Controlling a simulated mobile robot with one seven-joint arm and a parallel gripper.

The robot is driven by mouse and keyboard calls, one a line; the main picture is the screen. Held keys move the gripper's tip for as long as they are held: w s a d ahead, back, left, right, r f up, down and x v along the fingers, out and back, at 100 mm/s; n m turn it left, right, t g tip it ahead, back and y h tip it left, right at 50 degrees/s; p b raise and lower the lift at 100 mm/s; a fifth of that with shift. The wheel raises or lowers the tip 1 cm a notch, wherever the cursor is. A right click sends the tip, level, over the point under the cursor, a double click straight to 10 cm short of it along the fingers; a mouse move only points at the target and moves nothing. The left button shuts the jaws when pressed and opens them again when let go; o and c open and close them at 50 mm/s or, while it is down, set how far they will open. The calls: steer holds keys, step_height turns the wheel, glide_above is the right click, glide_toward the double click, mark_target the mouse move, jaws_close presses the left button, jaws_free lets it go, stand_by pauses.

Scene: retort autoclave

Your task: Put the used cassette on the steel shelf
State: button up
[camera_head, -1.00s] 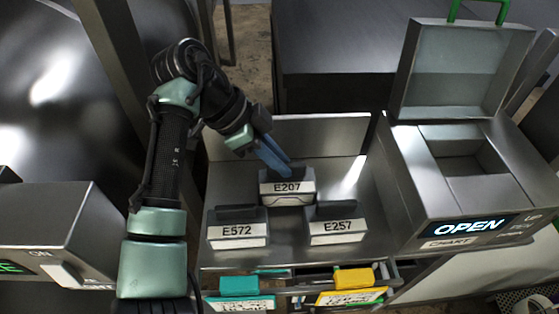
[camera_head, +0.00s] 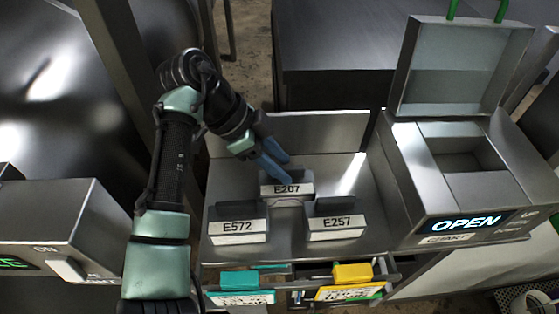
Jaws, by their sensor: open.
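Three grey cassettes with dark top grips stand upright on a steel shelf (camera_head: 223,180). Cassette E207 (camera_head: 287,190) is at the back middle, E572 (camera_head: 238,227) at front left and E257 (camera_head: 336,222) at front right. Nothing in view shows which one is used. My gripper (camera_head: 276,169), with blue fingers, is open, just above and behind E207. The fingers partly overlap E207's top in the picture; I cannot tell whether they touch it.
An open steel box with a raised lid (camera_head: 465,70) and a lit OPEN display (camera_head: 467,223) stands at right. A teal tag (camera_head: 240,280) and a yellow tag (camera_head: 352,274) sit below the shelf front. A control box (camera_head: 60,225) is at left.

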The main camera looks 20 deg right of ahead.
steer(key=p+v, duration=0.5)
steer(key=v, duration=0.7)
steer(key=shift+p, duration=0.3)
steer(key=w+d+r+n+t, duration=0.4)
steer(key=r+t, duration=0.3)
steer(key=r, duration=0.2)
steer(key=w+d+r+n+t, duration=0.35)
steer(key=r+t, duration=0.35)
steer(key=r, duration=0.3)
steer(key=s+a+r+n+t, duration=0.2)
steer(key=r+n+t, duration=0.15)
steer(key=r, duration=0.25)
steer(key=s+a+r+n+t, duration=0.2)
steer(key=r+t, duration=0.2)
steer(key=r, duration=0.2)
steer(key=s+a+r+n+t+y, duration=0.3)
steer(key=s+r, duration=0.2)
steer(key=s, duration=0.2)
steer(key=s+a+r+n+t+y, duration=0.3)
steer(key=s+r, duration=0.3)
steer(key=s, duration=0.2)
steer(key=shift+s+a+r+n+t, duration=0.2)
steer(key=shift+a+n+t, duration=0.3)
steer(key=shift+n+t, duration=0.2)
